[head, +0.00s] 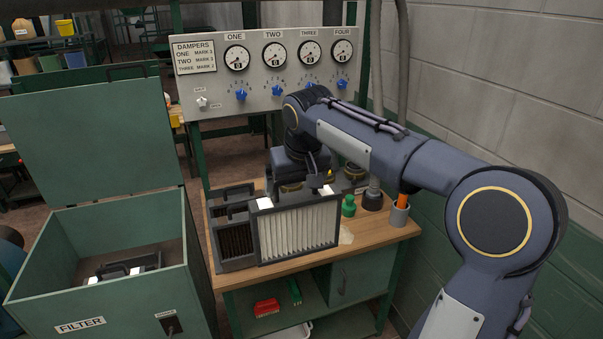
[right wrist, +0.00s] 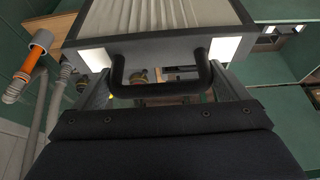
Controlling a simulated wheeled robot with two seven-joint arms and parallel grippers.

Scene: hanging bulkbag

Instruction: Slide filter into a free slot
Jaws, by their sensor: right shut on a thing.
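A filter with white pleats in a dark grey frame (head: 300,228) is upright in front of my right gripper's arm, at the workbench. My right gripper (head: 297,184) is above its top edge. In the right wrist view the gripper (right wrist: 160,88) is shut on the filter's black handle, between two white tabs. Whether the filter's bottom touches the bench is not clear. The open green box labelled FILTER (head: 95,305) stands at left. Inside it a black handle and white tabs (head: 125,268) show low down; its slots are mostly hidden by the front wall. My left gripper is not in view.
Dark used-looking filters (head: 235,240) stand on the wooden bench (head: 385,235) left of the held one. A green bottle (head: 348,206) and a grey cup with an orange stick (head: 400,213) are at right. The box's raised lid (head: 95,135) and the gauge panel (head: 290,75) stand behind.

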